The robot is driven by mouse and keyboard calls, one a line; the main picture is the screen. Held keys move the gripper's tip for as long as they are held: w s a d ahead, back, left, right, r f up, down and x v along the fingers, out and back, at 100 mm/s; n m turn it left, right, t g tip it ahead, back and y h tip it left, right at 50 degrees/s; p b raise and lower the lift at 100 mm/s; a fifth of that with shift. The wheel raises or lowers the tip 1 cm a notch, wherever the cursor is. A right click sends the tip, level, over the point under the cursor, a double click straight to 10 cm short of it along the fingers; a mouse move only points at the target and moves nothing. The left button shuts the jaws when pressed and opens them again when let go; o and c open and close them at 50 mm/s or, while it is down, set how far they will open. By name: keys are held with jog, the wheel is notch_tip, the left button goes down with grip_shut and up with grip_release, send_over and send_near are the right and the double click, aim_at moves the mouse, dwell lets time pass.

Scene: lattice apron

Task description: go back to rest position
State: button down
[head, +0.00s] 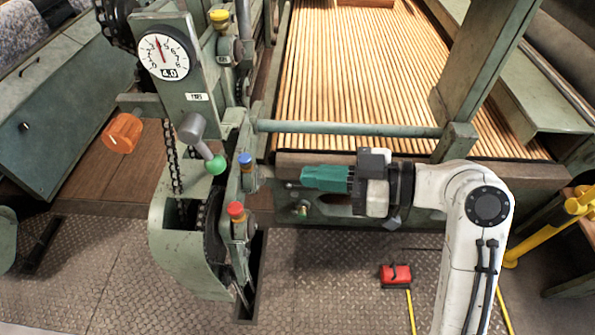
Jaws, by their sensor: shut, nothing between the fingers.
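My gripper (293,183) is at the end of my white arm, which comes up from the lower right and bends left. The fingertips are a little right of the blue-topped knob (246,160) and the red-topped knob (237,211) on the green machine panel. I cannot tell the exact gap in depth.
A lever with a green ball (216,165), an orange knob (123,133) and a round dial (165,55) are at left. A green crossbar (350,129) runs behind my gripper before the slatted bed (350,70). A red object (395,275) lies on the metal floor. A yellow rail (550,225) stands right.

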jog(key=shift+s+d, duration=0.1)
jog(key=shift+d, duration=0.2)
jog(key=s+d+f+m+h+p, duration=0.1)
jog(key=s+d+f+m+h, duration=0.35)
jog(key=f, duration=0.35)
jog(key=s+d+f+m+h+p, duration=0.1)
jog(key=s+d+f+m+h, duration=0.4)
jog(key=f, duration=0.4)
jog(key=s+d+f+m+g+h+p, duration=0.1)
jog(key=s+d+f+m+h, duration=0.1)
jog(key=s+d, duration=0.5)
jog(key=s+d+f+m+g+h, duration=0.1)
jog(key=s+d+f+m+h, duration=0.2)
jog(key=s+d, duration=0.4)
jog(key=shift+s+d+f+m+g+h+p, duration=0.35)
jog(key=shift+m+h, duration=0.2)
jog(key=shift+m, duration=0.3)
jog(key=c, duration=1.8)
grip_release()
jog(key=shift+a, duration=0.1)
